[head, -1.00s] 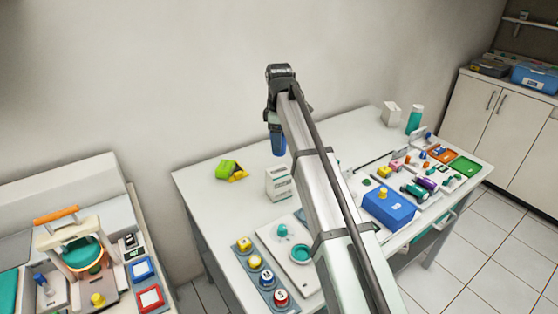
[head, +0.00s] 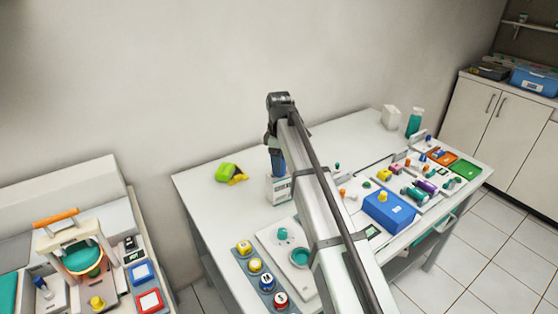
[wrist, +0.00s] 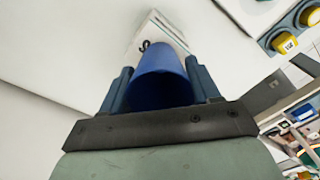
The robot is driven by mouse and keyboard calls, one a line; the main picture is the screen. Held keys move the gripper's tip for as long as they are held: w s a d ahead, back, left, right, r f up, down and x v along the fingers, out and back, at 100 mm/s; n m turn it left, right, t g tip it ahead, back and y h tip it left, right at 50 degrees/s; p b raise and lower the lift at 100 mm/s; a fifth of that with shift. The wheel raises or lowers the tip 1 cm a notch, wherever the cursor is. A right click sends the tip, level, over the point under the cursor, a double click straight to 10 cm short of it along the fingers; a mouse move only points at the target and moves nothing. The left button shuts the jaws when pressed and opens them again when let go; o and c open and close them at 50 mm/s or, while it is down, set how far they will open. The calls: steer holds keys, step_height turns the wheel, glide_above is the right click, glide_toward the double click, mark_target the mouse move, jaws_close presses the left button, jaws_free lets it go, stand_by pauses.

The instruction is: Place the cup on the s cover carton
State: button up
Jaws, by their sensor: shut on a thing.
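My gripper (wrist: 162,92) is shut on a blue cup (wrist: 160,68), with a finger on each side of it in the wrist view. In the head view the blue cup (head: 278,162) hangs under my gripper (head: 275,145), right at the top of a white carton (head: 279,190) with dark print. The carton also shows in the wrist view (wrist: 155,32), just beyond the cup. My arm covers the carton's right part in the head view. I cannot tell whether the cup touches the carton's top.
A green and yellow object (head: 230,173) lies left of the carton. In front are a white board (head: 275,240) with teal pieces and a strip of several round-capped jars (head: 256,264). A blue box (head: 388,210) and small items crowd the right.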

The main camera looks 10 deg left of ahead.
steer(key=o, duration=1)
step_height(320, 180, up, 12)
steer(key=shift+r, duration=0.1)
steer(key=shift+o, duration=0.2)
